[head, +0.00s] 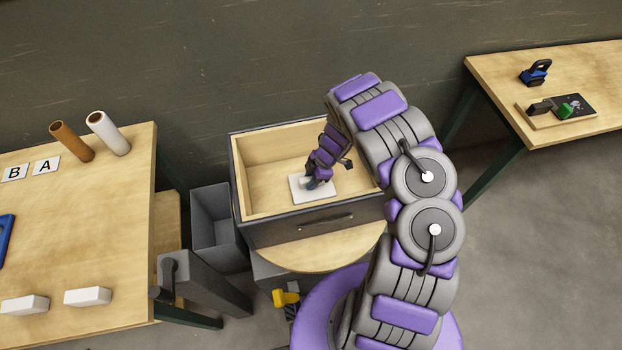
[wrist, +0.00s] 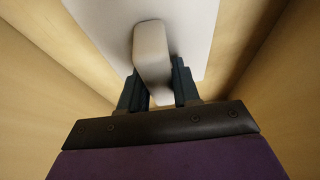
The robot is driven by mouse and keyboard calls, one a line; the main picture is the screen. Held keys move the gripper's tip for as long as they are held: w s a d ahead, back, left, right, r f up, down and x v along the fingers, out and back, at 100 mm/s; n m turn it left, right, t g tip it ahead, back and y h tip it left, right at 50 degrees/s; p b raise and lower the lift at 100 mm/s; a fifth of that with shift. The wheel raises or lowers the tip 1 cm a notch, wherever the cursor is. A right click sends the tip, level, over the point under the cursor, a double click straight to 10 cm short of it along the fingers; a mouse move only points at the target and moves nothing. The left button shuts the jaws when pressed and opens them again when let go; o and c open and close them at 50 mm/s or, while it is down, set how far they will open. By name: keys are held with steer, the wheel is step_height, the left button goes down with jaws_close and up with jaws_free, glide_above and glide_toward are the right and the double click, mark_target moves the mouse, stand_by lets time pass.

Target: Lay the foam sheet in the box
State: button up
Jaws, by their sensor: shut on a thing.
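The foam sheet (head: 325,192) is a white rectangle with a raised white block (wrist: 151,45) on it. It is inside the open box (head: 241,190), a drawer-like box with pale wooden inner walls and a dark front. My gripper (head: 314,183) reaches down into the box and is shut on the white block. In the wrist view the two dark fingers (wrist: 155,82) stand on either side of the block, with the sheet (wrist: 198,30) behind it. I cannot tell whether the sheet touches the box floor. My arm hides the box's right side in the head view.
A wooden table (head: 110,220) on the left holds two tubes, cards marked A and B, and two white blocks. A grey bin (head: 210,220) stands beside the box. Another table (head: 560,75) at the right holds a blue clamp-like tool and a board. Floor at right is clear.

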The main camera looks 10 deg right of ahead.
steer(key=shift+f, duration=0.1)
steer(key=o, duration=1.1)
steer(key=p+v, duration=0.3)
steer(key=v, duration=1.4)
steer(key=shift+d+p, duration=0.15)
steer(key=shift+p, duration=0.2)
